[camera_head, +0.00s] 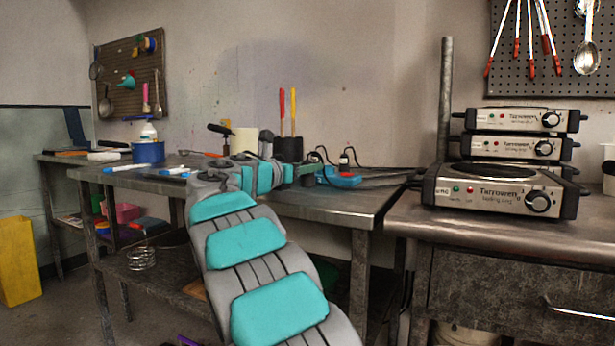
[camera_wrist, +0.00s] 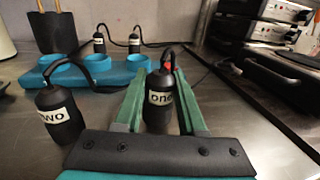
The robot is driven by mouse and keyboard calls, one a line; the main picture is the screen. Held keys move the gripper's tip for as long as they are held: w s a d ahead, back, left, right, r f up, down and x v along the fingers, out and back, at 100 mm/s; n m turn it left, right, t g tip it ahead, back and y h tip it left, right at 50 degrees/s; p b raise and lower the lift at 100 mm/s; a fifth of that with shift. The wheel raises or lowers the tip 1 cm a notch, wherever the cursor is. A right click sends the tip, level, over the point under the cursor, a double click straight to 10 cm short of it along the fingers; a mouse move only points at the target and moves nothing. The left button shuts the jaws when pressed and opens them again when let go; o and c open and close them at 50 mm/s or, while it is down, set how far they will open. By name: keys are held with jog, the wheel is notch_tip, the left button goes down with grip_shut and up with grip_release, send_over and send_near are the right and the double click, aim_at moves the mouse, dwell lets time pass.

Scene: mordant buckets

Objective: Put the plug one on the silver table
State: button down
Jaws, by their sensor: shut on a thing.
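The black plug labelled "one" (camera_wrist: 159,112) is upright between the green fingers of my gripper (camera_wrist: 160,78), which is shut on it. Its black cable runs up from its top. I cannot tell whether its base touches the metal table (camera_wrist: 25,150) below. In the head view my gripper (camera_head: 306,169) is over the right part of the grey metal table (camera_head: 350,203), and my arm hides much of it. A plug labelled "two" (camera_wrist: 58,115) hangs or stands left of the gripper; its contact with the table is unclear.
A blue holder with round openings (camera_wrist: 90,72) lies behind the gripper. Two more black plugs (camera_wrist: 99,42) (camera_wrist: 134,44) are at the back, with cables running right. Stacked heating rings (camera_head: 500,190) stand on the right bench (camera_head: 480,228). A black container (camera_head: 288,149) holds coloured handles.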

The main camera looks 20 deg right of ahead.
jog(key=shift+f, duration=0.8)
jog(key=shift+c, duration=2.4)
grip_release()
jog(key=p+v, duration=0.1)
jog(key=v, duration=1.1)
jog(key=shift+w+r, duration=0.1)
